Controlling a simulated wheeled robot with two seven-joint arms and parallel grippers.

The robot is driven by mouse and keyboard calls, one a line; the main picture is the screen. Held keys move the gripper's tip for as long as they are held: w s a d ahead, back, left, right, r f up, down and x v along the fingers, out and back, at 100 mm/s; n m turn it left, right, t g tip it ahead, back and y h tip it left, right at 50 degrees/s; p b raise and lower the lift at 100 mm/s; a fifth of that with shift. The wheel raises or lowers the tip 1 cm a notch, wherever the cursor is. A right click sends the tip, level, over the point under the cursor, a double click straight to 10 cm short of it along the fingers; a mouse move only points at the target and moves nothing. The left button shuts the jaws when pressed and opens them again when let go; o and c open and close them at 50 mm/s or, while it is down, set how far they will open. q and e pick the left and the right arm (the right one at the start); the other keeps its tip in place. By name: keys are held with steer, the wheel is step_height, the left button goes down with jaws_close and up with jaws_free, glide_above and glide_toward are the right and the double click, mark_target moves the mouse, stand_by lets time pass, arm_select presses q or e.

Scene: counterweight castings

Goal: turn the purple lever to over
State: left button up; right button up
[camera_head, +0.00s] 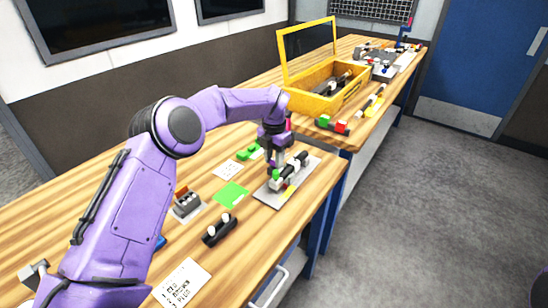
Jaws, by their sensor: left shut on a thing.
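A small fixture with black and white parts (290,172) sits on a grey plate (268,199) near the right edge of the near table. My left arm reaches over from the left, and my left gripper (277,163) points down at this fixture. It is shut on a small part there, which appears to be the purple lever. The lever is mostly hidden by the fingers, and its angle cannot be made out. My right gripper is not in view.
A green square (231,195), a grey block with knobs (187,204), a black piece with white knobs (219,230) and a printed card (183,284) lie nearby. A yellow open-lidded box (325,102) stands behind on the far table. Floor at right is clear.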

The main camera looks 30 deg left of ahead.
arm_select(q)
steer(key=m+p, duration=0.1)
steer(key=m, duration=0.3)
steer(key=shift+r, duration=0.2)
steer(key=m+p, duration=0.2)
steer(key=m, duration=0.2)
steer(key=shift+m, duration=0.3)
steer(key=m+p, duration=0.1)
steer(key=m, duration=0.3)
steer(key=shift+m, duration=0.3)
steer(key=shift+w+a+m+p, duration=0.1)
steer(key=shift+m+p, duration=0.3)
steer(key=shift+m, duration=1.4)
steer(key=o, duration=1)
steer(key=shift+o, duration=0.2)
steer(key=shift+f, duration=0.1)
